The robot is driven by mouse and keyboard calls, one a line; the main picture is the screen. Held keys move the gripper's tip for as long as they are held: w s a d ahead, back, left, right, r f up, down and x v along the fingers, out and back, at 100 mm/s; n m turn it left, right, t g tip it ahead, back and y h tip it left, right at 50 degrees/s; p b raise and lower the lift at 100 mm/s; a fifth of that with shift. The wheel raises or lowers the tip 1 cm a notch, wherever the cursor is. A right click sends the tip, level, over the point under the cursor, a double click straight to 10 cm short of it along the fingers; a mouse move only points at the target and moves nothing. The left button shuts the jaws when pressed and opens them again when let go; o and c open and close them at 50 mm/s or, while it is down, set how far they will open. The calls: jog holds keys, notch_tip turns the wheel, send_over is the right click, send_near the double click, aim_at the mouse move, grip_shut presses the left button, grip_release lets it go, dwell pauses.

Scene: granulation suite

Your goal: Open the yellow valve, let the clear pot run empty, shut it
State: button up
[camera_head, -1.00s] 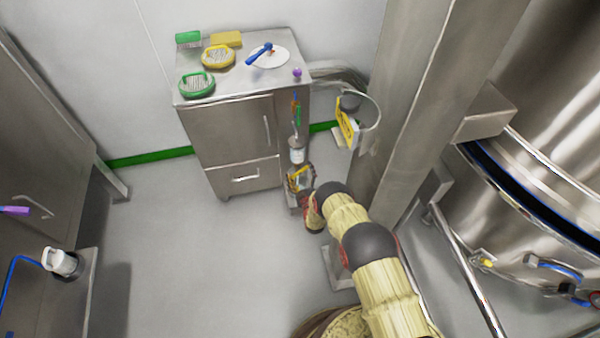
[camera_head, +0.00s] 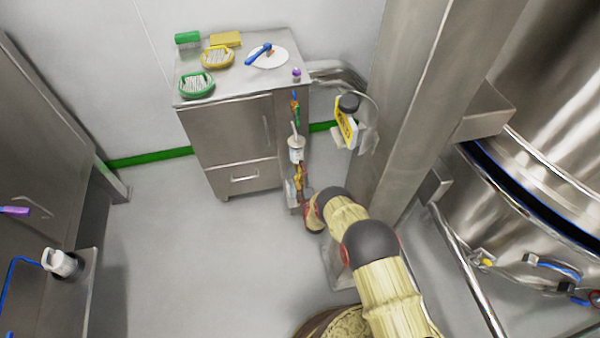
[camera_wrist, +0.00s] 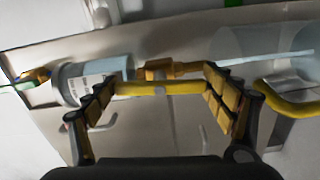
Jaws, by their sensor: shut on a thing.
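The yellow valve handle (camera_wrist: 160,88) crosses the wrist view in front of a brass-coloured valve body (camera_wrist: 165,69). My gripper (camera_wrist: 163,92) is shut on this handle, one padded finger at each end. The handle lies roughly along the line between a pale labelled pot (camera_wrist: 92,78) and a clear vessel (camera_wrist: 262,48). A thin pale streak runs from the valve side into the clear vessel; I cannot tell if it is liquid or a tube. In the head view the labelled pot (camera_head: 296,150) hangs above the valve (camera_head: 300,177). Liquid levels are not readable.
A steel cabinet (camera_head: 235,135) stands left of the valve, with brushes (camera_head: 217,57) and a white disc (camera_head: 267,56) on top. A steel column (camera_head: 415,120) stands close right, with a yellow-labelled bottle (camera_head: 346,122) beside it. Open floor (camera_head: 190,250) lies to the left.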

jog(key=shift+w+a+r+n, duration=0.1)
jog(key=shift+a+r+n, duration=0.05)
jog(key=shift+a+n, duration=0.25)
jog(key=o, duration=1.1)
jog(key=shift+d, duration=0.1)
jog(key=shift+d, duration=0.1)
jog(key=shift+s+f, duration=0.2)
jog(key=shift+s, duration=0.1)
jog(key=v, duration=0.7)
